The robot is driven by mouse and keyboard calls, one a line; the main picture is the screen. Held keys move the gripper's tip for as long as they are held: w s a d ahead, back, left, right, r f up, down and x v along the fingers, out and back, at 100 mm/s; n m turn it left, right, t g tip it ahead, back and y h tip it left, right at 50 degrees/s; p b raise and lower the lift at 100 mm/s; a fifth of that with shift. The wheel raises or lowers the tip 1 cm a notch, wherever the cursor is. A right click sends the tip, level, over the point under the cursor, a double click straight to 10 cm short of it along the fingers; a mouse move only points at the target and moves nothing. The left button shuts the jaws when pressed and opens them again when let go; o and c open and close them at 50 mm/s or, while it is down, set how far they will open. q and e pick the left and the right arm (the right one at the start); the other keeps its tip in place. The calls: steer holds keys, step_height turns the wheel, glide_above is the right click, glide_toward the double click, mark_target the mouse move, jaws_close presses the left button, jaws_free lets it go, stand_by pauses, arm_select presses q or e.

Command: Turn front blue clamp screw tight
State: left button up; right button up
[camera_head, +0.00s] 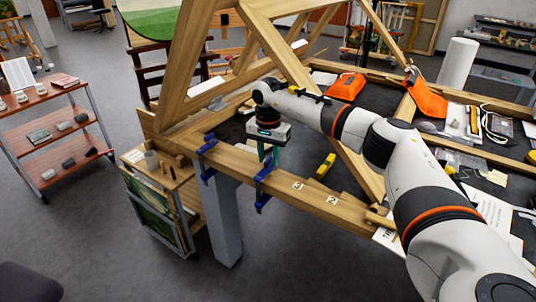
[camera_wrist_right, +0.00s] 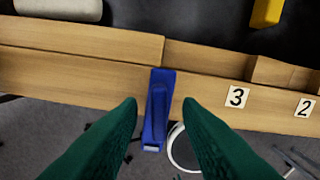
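A blue clamp (camera_head: 263,194) sits on the front wooden beam (camera_head: 328,207), its lower end hanging below the beam's front face. My right gripper (camera_head: 268,160) has green fingers and points down just above this clamp. In the right wrist view the clamp (camera_wrist_right: 155,112) lies between the two spread fingertips, with a visible gap on each side. My right gripper is open and holds nothing. A second blue clamp (camera_head: 207,158) sits on the same beam to the left. My left gripper is not in view.
Number labels mark the beam right of the clamp, such as the 3 (camera_wrist_right: 236,97). A yellow block (camera_head: 325,165) lies behind the beam. Diagonal timbers (camera_head: 275,45) rise close behind my right arm. A grey post (camera_head: 222,225) stands under the beam. Floor in front is open.

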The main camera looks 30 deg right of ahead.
steer(key=shift+c, duration=0.2)
jaws_close()
steer(key=shift+m, duration=0.3)
